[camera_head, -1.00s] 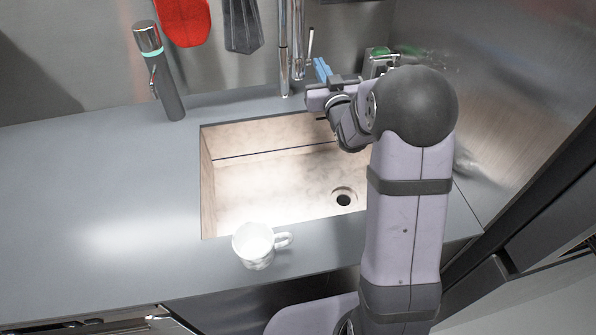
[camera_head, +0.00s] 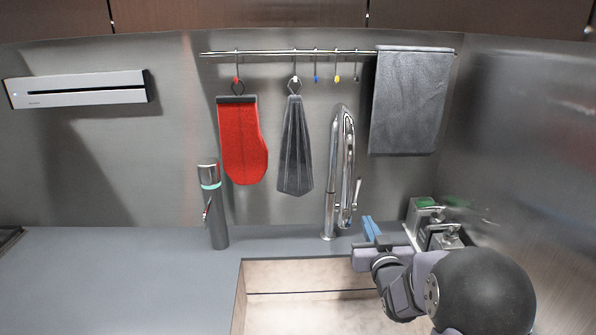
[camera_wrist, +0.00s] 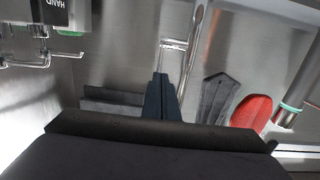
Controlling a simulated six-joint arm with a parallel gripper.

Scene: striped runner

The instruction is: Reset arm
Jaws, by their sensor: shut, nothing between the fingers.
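My gripper (camera_head: 371,228) is in the head view at the right, near the back right of the sink, with its blue fingers pointing toward the back wall. The fingers are together and hold nothing. In the wrist view the fingers of my gripper (camera_wrist: 160,97) show dark and closed at the middle, in front of the wall and the faucet (camera_wrist: 186,50). My own arm covers the right part of the sink in the head view.
The sink (camera_head: 300,274) is at the bottom. The faucet (camera_head: 331,190) stands left of my gripper, and soap dispensers (camera_head: 436,232) stand close to its right. A grey bottle (camera_head: 213,215) stands left. A red mitt (camera_head: 242,145), a grey cloth (camera_head: 295,150) and a towel (camera_head: 409,100) hang behind.

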